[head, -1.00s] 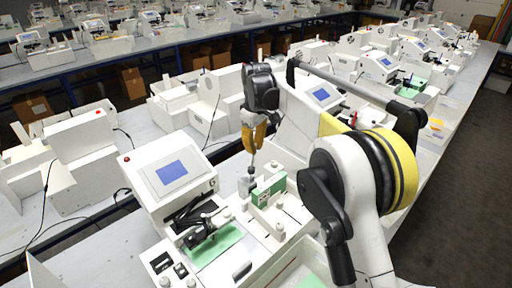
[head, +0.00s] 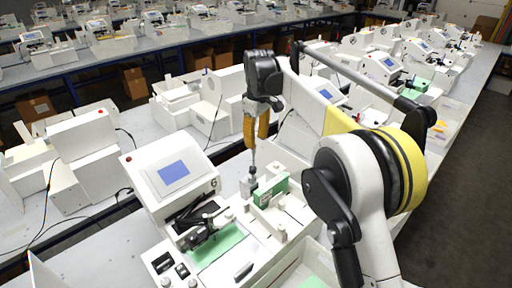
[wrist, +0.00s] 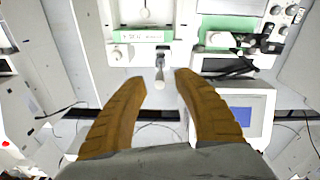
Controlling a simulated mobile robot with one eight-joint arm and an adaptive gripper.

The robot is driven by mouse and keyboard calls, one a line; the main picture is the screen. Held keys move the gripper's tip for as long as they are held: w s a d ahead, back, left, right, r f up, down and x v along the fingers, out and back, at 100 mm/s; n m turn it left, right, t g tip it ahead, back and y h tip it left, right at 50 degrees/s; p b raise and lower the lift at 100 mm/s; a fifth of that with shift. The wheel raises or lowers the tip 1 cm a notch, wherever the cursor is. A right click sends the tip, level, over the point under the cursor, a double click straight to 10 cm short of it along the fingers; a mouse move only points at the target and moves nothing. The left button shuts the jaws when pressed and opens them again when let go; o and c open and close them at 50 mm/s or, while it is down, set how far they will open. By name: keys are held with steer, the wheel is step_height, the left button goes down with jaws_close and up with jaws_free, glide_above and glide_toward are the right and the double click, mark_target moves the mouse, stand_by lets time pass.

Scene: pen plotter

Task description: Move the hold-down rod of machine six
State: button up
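The hold-down rod (head: 252,160) is a thin grey rod rising roughly upright from a small metal block (head: 247,186) on the nearest white machine (head: 160,240). In the wrist view the rod (wrist: 160,68) points towards the camera and ends in a pale knob. My gripper (head: 256,143) is above the rod, its two brown fingers pointing down. In the wrist view my gripper (wrist: 160,80) is open, with the knob seen in the gap and clear of both fingers.
A green labelled block (head: 270,190) stands right beside the metal block. The machine's tilted screen (head: 173,172) is to the left, with a black pen mechanism (head: 200,230) and green sheet (head: 218,244) in front. Similar machines crowd the benches.

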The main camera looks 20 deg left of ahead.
step_height(320, 180, up, 8)
steer(key=shift+s+d, duration=0.15)
steer(key=shift+s, duration=0.05)
steer(key=shift+d, duration=0.1)
steer(key=s+d+f+m+t+b, duration=0.2)
steer(key=s+d+m+b, duration=0.3)
steer(key=d, duration=0.7)
steer(key=s+d+f+m+t+b, duration=0.15)
steer(key=s+d+b, duration=0.45)
steer(key=d, duration=0.6)
steer(key=s+d+f+m+t+b, duration=0.1)
steer(key=s+d+f+m+b, duration=0.3)
steer(key=s+d+f, duration=0.3)
steer(key=s+d+f+m+t+b, duration=0.2)
steer(key=s+d+f+b, duration=0.4)
steer(key=s+f, duration=0.7)
step_height(320, 180, down, 4)
steer(key=shift+d+r+m+h, duration=0.1)
steer(key=shift+d+m+h, duration=0.2)
steer(key=shift+d+m, duration=0.75)
steer(key=shift+d, duration=0.15)
